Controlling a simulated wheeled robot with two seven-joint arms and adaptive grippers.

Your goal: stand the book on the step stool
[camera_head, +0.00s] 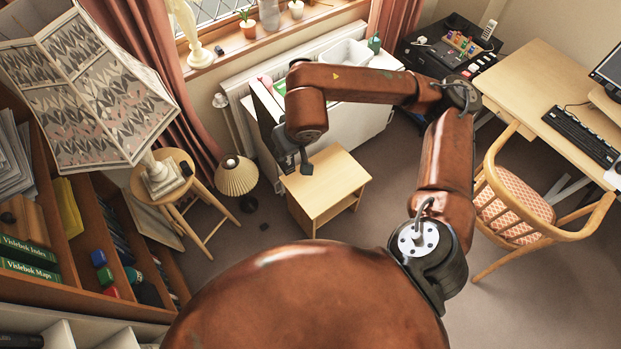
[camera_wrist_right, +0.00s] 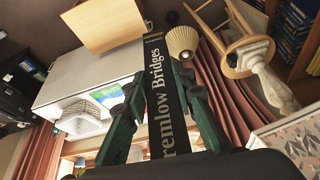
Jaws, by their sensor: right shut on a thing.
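The book (camera_wrist_right: 159,90) is dark with pale lettering on its spine, reading "...remlow Bridges". In the right wrist view it sits between the two dark green fingers of my right gripper (camera_wrist_right: 157,78), which is shut on it. In the head view my right gripper (camera_head: 303,164) hangs just above the left back part of the step stool; the book is hard to make out there beside dark shapes. The step stool (camera_head: 333,183) is light wood with a bare flat top, and stands on the floor. It also shows in the right wrist view (camera_wrist_right: 103,25). My left gripper is not in view.
A white cabinet (camera_head: 350,122) stands right behind the stool. A pleated lamp (camera_head: 236,177) and a round wooden stool (camera_head: 168,180) with a large lamp stand to the left. A wooden chair (camera_head: 510,205) and desk are right. Carpet is open around the stool's front.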

